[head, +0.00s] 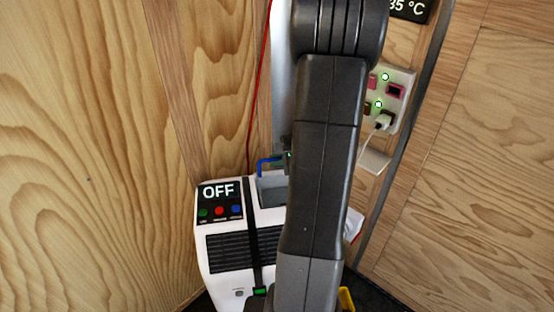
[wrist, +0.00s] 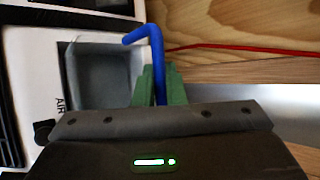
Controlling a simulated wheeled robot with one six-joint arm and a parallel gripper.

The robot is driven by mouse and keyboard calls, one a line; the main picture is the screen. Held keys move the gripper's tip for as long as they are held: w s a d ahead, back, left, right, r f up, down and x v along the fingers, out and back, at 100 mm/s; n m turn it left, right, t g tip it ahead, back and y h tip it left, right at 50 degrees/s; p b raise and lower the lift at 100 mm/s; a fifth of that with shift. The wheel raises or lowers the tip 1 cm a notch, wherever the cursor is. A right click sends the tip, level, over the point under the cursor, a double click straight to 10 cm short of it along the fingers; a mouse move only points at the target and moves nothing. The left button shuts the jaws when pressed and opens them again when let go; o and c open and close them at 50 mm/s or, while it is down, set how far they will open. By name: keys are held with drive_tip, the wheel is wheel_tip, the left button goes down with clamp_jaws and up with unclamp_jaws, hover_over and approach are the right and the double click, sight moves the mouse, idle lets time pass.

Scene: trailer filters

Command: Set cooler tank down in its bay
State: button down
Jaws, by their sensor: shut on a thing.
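The white portable cooler (head: 230,265) stands in the corner, its small display reading OFF. A grey open-topped box, apparently the cooler tank (head: 273,190), shows at the cooler's top right, partly hidden by my arm. In the wrist view the tank (wrist: 100,75) looks empty, with its near side hidden by my gripper's body. A bent blue handle (wrist: 153,45) rises beside it and also shows in the head view (head: 264,164). My gripper (wrist: 160,86) is shut on this blue handle with its green fingers. I cannot tell whether the tank's underside touches the bay.
Wooden walls close in on both sides. A thin red cord (head: 259,85) runs down the wall behind the cooler. A socket panel (head: 393,98) with green lights and a white plug is on the right. A black strap (head: 251,235) crosses the cooler.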

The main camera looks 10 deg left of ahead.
drive_tip(key=shift+f+b, duration=4.7)
drive_tip(key=shift+f, duration=0.2)
drive_tip(key=c, duration=1.4)
unclamp_jaws()
drive_tip(key=p+v, duration=0.2)
drive_tip(key=v, duration=1.2)
drive_tip(key=shift+a, duration=0.1)
drive_tip(key=b+x, duration=0.1)
drive_tip(key=x, duration=1.2)
drive_tip(key=shift+w+a+r, duration=0.1)
drive_tip(key=shift+w+a, duration=0.15)
drive_tip(key=shift+a, duration=0.05)
drive_tip(key=shift+r, duration=0.1)
drive_tip(key=shift+r, duration=0.1)
